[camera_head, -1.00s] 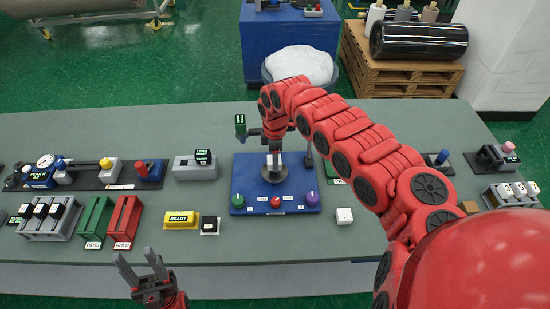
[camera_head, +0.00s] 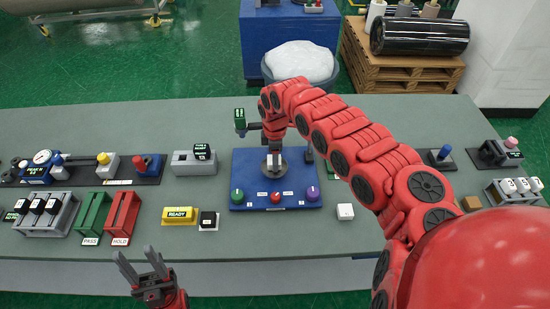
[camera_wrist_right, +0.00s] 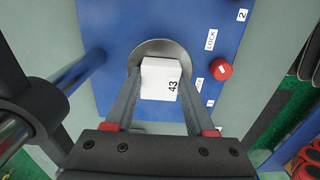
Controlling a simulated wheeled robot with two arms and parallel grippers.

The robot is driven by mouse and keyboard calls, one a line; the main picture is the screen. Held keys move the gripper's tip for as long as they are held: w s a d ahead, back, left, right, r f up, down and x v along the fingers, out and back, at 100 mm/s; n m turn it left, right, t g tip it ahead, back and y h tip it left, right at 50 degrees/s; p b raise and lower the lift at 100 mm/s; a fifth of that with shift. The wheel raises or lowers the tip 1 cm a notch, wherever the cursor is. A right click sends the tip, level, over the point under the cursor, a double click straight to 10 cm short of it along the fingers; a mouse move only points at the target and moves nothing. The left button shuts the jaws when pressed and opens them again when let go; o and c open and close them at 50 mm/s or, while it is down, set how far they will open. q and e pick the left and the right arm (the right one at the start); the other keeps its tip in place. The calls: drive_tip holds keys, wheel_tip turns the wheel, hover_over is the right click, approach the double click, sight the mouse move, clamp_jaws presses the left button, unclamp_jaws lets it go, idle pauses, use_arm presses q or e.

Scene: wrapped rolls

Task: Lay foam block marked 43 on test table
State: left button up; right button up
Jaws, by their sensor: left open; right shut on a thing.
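The white foam block marked 43 (camera_wrist_right: 161,78) is between the fingers of my right gripper (camera_wrist_right: 158,95), which is shut on it. The block is over the round metal test table (camera_wrist_right: 152,46). I cannot tell whether its underside touches the disc. In the head view the test table (camera_head: 273,170) is on a blue panel, and my right gripper (camera_head: 273,148) points down at it. The block is hard to make out there. My left gripper (camera_head: 142,266) is open and empty by the front edge of the bench.
The blue panel (camera_head: 245,177) carries green, red and purple knobs, with posts beside the disc. A yellow READY sign (camera_head: 180,215), green PASS (camera_head: 93,215) and red HOLD (camera_head: 122,214) racks stand left.

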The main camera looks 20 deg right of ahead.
drive_tip(key=o, duration=1.4)
drive_tip(key=shift+r, duration=0.15)
drive_tip(key=shift+r, duration=0.3)
wheel_tip(320, 180, up, 17)
drive_tip(key=b, duration=0.5)
drive_tip(key=shift+f, duration=0.2)
